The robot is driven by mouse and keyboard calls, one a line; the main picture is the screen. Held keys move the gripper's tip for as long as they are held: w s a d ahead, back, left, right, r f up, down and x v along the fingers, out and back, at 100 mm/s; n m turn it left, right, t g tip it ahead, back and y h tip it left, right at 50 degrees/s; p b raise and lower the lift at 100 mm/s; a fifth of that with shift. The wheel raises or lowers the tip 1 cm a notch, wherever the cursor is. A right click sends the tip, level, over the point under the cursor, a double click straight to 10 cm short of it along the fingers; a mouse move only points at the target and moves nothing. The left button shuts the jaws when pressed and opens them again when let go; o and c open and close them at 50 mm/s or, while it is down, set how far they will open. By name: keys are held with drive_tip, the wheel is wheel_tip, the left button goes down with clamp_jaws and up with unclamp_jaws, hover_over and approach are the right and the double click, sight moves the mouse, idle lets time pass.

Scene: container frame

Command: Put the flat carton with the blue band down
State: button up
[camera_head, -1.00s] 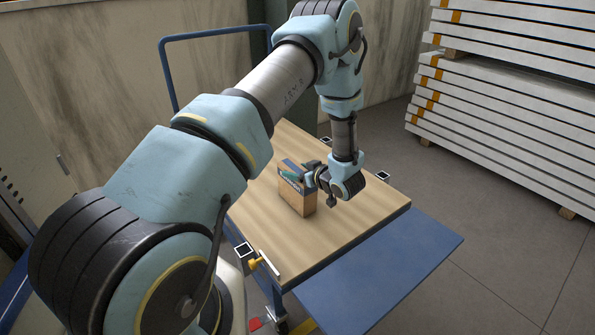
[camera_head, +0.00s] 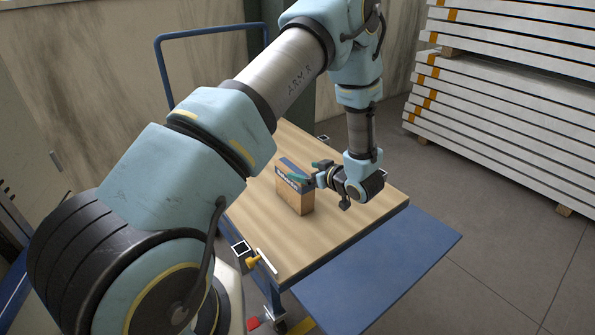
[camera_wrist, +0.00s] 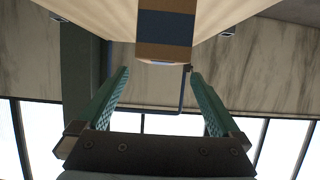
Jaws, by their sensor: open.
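The flat carton (camera_head: 294,196), brown with a blue band across its top and upper side, stands on the wooden top of a trolley (camera_head: 275,248). In the wrist view the carton (camera_wrist: 165,28) shows at the top centre, its blue band facing me, beyond the fingertips. My gripper (camera_head: 311,171) is at the carton's right in the head view, with its teal fingers near the carton's upper part. In the wrist view the fingers (camera_wrist: 160,73) are spread apart with nothing between them.
A blue handle (camera_head: 161,75) rises at the trolley's far left. A yellow-knobbed clamp (camera_head: 254,261) sits at its front edge, and a blue flap (camera_head: 400,265) extends at the right. Stacked white panels (camera_head: 490,130) stand at the back right. The wooden top around the carton is mostly clear.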

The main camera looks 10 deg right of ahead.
drive_tip(key=v, duration=0.6)
drive_tip(key=w+r+h, duration=0.1)
drive_tip(key=w, duration=0.1)
drive_tip(key=w+a+r+g+h, duration=0.1)
drive_tip(key=w+r, duration=0.1)
drive_tip(key=w+r+m+h, duration=0.1)
drive_tip(key=w+h, duration=0.1)
drive_tip(key=shift+w+a+r, duration=0.2)
drive_tip(key=shift+a+r, duration=0.1)
drive_tip(key=shift+r, duration=0.1)
drive_tip(key=s+a+r+m+g+h, duration=0.45)
drive_tip(key=a+r, duration=0.25)
drive_tip(key=a, duration=0.4)
drive_tip(key=s+a+r+g+y, duration=0.2)
drive_tip(key=s+a+g, duration=0.3)
drive_tip(key=s+a, duration=0.8)
drive_tip(key=shift+s+r+m+y, duration=0.25)
drive_tip(key=shift+s+m+y, duration=0.1)
drive_tip(key=shift+s, duration=0.15)
